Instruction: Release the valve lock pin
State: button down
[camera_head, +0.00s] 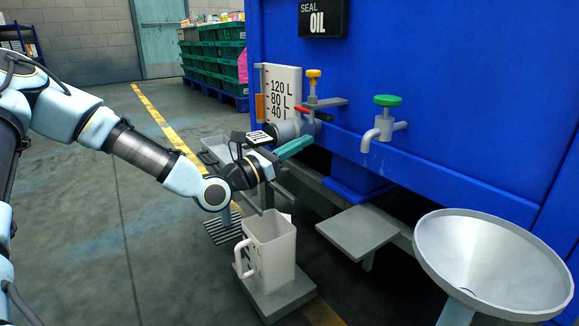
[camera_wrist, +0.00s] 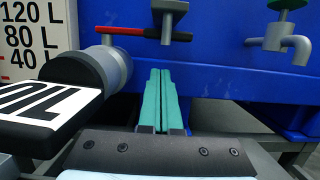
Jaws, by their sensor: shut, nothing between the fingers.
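The yellow-topped pin (camera_head: 314,74) stands upright on a grey bracket (camera_head: 325,103) on the blue tank. The valve's red lever (camera_head: 302,109) lies just below it, beside a grey pipe (camera_head: 285,130). The wrist view shows the red lever (camera_wrist: 120,31) and the bracket with a grey stem (camera_wrist: 170,37) below it; the yellow top is out of that view. My gripper (camera_head: 306,142) is below and slightly left of the pin, apart from it. Its teal fingers are shut together and empty, pointing toward the blue tank in the wrist view (camera_wrist: 160,75).
A black block with a white label (camera_wrist: 45,108) is close left of my gripper. A green-handled tap (camera_head: 386,118) is to the right. A white jug (camera_head: 270,245) stands below on a grey stand, and a large funnel (camera_head: 480,250) is at the lower right.

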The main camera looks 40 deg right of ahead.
aim_at(313, 97)
jog(key=shift+s+r+b, duration=0.1)
jog(key=shift+r+b, duration=0.25)
jog(key=shift+r, duration=0.75)
notch_tip(313, 97, up, 4)
jog(key=p, duration=0.5)
jog(key=shift+f, duration=0.2)
